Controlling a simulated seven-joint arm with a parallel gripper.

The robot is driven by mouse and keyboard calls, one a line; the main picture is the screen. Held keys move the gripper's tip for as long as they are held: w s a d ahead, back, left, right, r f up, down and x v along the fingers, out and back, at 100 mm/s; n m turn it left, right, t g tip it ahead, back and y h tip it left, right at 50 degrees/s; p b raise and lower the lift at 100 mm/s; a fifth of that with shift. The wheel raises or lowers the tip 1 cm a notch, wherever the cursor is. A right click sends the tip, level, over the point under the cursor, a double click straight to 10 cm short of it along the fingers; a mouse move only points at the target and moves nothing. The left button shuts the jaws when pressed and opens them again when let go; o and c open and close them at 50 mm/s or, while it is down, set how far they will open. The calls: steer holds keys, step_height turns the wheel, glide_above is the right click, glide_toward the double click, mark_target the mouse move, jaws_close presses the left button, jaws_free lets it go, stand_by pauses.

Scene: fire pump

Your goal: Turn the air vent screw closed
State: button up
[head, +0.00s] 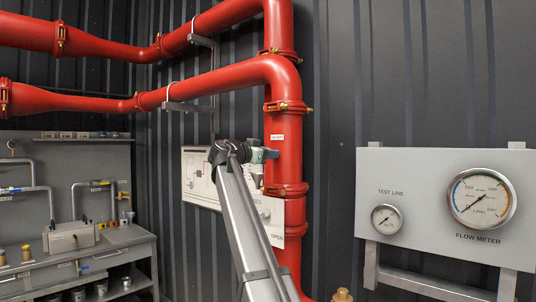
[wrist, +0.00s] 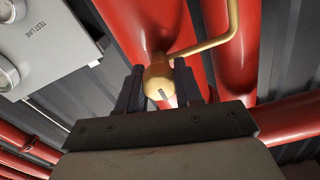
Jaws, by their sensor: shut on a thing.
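The air vent screw (wrist: 159,82) is a rounded brass head with a dark slot, on the red pipe in the wrist view. A bent brass tube runs from its fitting to the upper right. My gripper (wrist: 157,88) has one dark finger on each side of the brass head and is shut on it. In the head view my gripper (head: 262,155) is at the vertical red pipe (head: 287,140). My arm hides the screw there.
A white diagram panel (head: 200,180) is behind my arm, with "OPEN" lettering at its lower right. A gauge panel (head: 445,205) stands to the right, and a grey workbench (head: 110,245) to the left. Red horizontal pipes (head: 205,92) run to the upper left. Dark wall lies between the pipe and gauges.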

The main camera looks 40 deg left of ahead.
steer(key=shift+r+m, duration=0.1)
steer(key=shift+m, duration=0.2)
steer(key=o, duration=1)
steer(key=s, duration=1.3)
steer(key=shift+s, duration=0.4)
